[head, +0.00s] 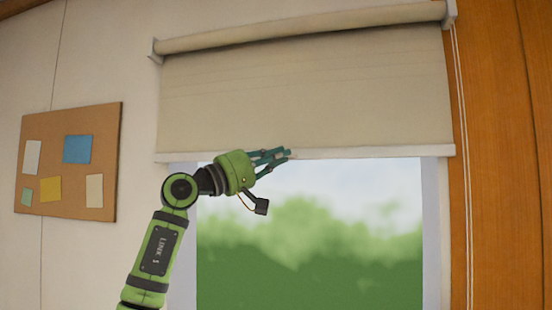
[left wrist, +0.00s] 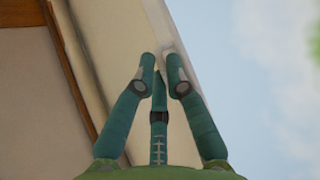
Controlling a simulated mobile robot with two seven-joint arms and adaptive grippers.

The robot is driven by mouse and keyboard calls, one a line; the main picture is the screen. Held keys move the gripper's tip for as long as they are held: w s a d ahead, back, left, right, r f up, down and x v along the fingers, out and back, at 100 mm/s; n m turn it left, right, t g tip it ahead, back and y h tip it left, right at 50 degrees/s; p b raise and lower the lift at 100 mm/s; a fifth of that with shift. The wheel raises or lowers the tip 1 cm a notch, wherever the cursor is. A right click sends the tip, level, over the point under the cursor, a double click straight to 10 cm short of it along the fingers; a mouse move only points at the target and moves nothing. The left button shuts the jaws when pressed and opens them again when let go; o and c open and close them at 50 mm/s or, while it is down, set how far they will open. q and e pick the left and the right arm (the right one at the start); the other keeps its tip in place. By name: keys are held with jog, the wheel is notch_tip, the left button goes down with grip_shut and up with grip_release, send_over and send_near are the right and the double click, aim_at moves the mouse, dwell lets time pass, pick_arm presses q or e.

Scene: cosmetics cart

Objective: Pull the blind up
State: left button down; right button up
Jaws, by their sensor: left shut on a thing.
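The beige roller blind (head: 300,85) hangs partway down over the window, from the roller at the top to a pale bottom bar (head: 390,152). Below the bar the pane is uncovered. My left gripper (head: 287,154) is at the bottom bar, left of its middle, with its teal fingers shut on it. In the left wrist view the blind (left wrist: 95,50) runs slantwise, and the fingertips of my left gripper (left wrist: 163,68) close on the bar at its edge. The fingers hide a short piece of the bar. My right gripper is not in view.
A pull cord (head: 462,150) hangs along the right side of the window, in front of the orange wood panel (head: 510,150). A cork board (head: 68,160) with several notes is on the wall at left. The space in front of the pane (head: 330,240) is clear.

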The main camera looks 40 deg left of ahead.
aim_at(277, 102)
pick_arm(q)
notch_tip(277, 102, up, 10)
jog(key=shift+r+p, duration=0.25)
jog(key=shift+p, duration=0.4)
jog(key=shift+r, duration=0.9)
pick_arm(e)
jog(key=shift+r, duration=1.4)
pick_arm(q)
jog(key=c, duration=1.4)
grip_release()
jog(key=shift+w, duration=0.1)
jog(key=shift+d, duration=0.1)
